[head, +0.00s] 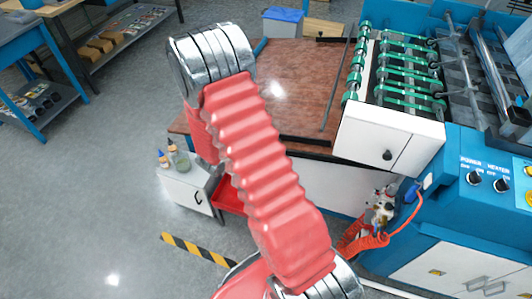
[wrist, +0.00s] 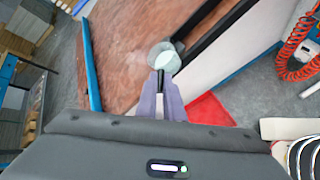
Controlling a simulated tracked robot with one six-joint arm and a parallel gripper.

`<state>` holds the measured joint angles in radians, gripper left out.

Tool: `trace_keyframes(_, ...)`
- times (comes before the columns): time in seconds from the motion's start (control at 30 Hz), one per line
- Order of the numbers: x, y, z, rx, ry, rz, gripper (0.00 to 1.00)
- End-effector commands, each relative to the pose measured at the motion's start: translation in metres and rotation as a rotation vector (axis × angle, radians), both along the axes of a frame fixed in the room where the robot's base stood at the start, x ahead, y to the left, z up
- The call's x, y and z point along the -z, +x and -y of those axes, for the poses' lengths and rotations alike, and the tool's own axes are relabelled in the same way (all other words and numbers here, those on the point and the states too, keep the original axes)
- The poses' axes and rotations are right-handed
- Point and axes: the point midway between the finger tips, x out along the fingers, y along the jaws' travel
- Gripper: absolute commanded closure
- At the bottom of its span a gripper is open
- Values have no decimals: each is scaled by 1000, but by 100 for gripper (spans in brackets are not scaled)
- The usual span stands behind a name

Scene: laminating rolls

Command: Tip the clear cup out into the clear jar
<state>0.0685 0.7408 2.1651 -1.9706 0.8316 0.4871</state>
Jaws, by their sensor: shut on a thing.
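My gripper (wrist: 162,88) shows in the wrist view with its two purple fingers close together, a dark strip between them. A clear, round cup (wrist: 165,60) with a pale oval face is at the fingertips, and the fingers are shut on it. A greyish glassy edge shows just behind its upper right side; I cannot tell whether this is the jar or part of the cup. I cannot make out any contents. Below the cup's place in the picture is a brown tabletop (wrist: 130,40). In the head view my arm hides the gripper, and neither cup nor jar can be made out.
The brown table (head: 300,75) adjoins a blue and white machine (head: 390,140) with green rollers at right. Bottles (head: 178,158) stand on a low cabinet at left. A red tray (wrist: 208,110) lies below the table edge.

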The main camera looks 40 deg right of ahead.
Motion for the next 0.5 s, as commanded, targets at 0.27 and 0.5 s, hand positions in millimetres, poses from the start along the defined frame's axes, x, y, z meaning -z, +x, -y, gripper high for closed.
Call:
trace_keyframes(0.27,-64,25,-56,-210,0,6,100)
trace_keyframes(0.5,-113,34,-104,-386,0,5,100)
